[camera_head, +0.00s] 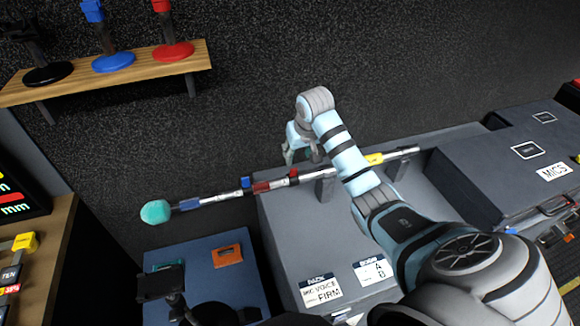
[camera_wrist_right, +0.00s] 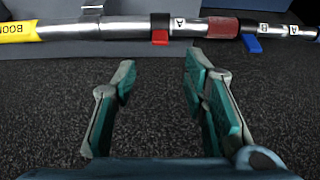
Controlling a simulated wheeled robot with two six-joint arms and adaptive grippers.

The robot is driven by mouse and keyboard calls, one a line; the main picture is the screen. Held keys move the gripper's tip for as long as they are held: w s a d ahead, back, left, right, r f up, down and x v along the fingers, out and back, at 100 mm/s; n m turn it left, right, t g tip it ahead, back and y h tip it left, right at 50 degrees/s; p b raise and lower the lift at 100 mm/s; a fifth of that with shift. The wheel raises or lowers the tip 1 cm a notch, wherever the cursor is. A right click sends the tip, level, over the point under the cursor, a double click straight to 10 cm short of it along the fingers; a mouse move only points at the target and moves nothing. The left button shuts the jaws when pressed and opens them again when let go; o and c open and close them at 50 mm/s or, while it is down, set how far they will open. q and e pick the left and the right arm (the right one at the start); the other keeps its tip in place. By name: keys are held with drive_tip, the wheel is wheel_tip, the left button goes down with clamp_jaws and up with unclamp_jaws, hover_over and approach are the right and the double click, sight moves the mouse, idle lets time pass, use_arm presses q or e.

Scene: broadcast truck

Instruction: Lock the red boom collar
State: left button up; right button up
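The boom pole (camera_head: 218,198) is a silvery tube with a teal foam tip (camera_head: 155,211) at its left end. A small red collar lever (camera_head: 293,174) sits on a black collar along it. In the right wrist view the red lever (camera_wrist_right: 160,37) hangs below the black collar, beside a band marked A. A blue lever (camera_head: 246,182) sits farther left on the pole, and also shows in the right wrist view (camera_wrist_right: 252,44). My right gripper (camera_wrist_right: 160,68) is open and empty, its fingers pointing toward the red lever but apart from it. My left gripper is not in view.
The pole rests on supports above a grey case (camera_head: 290,262). A yellow part (camera_head: 373,159) is on its right end. A wooden shelf (camera_head: 130,72) holds black, blue and red stands. A blue case (camera_head: 190,250) is below the tip; a MICS case (camera_head: 500,165) is right.

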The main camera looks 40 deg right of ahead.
sight(294, 169)
drive_tip(key=x, duration=0.2)
drive_tip(key=b+x, duration=0.1)
drive_tip(key=x, duration=0.1)
drive_tip(key=s+x, duration=0.1)
drive_tip(key=x, duration=0.2)
drive_tip(key=shift+a+f, duration=0.1)
drive_tip(key=shift+f, duration=0.1)
drive_tip(key=x, duration=0.2)
drive_tip(key=w+b+x, duration=0.1)
drive_tip(key=x, duration=0.1)
drive_tip(key=shift+s+r, duration=0.1)
drive_tip(key=shift+s, duration=0.1)
drive_tip(key=shift+c, duration=0.7)
clamp_jaws()
drive_tip(key=shift+w+b, duration=0.15)
drive_tip(key=shift+b, duration=0.3)
use_arm(q)
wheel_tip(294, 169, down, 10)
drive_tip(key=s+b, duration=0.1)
drive_tip(key=b, duration=0.5)
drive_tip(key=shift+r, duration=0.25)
use_arm(e)
drive_tip(key=shift+w+g+y, duration=0.35)
drive_tip(key=shift+g+y, duration=0.05)
drive_tip(key=shift+g, duration=0.7)
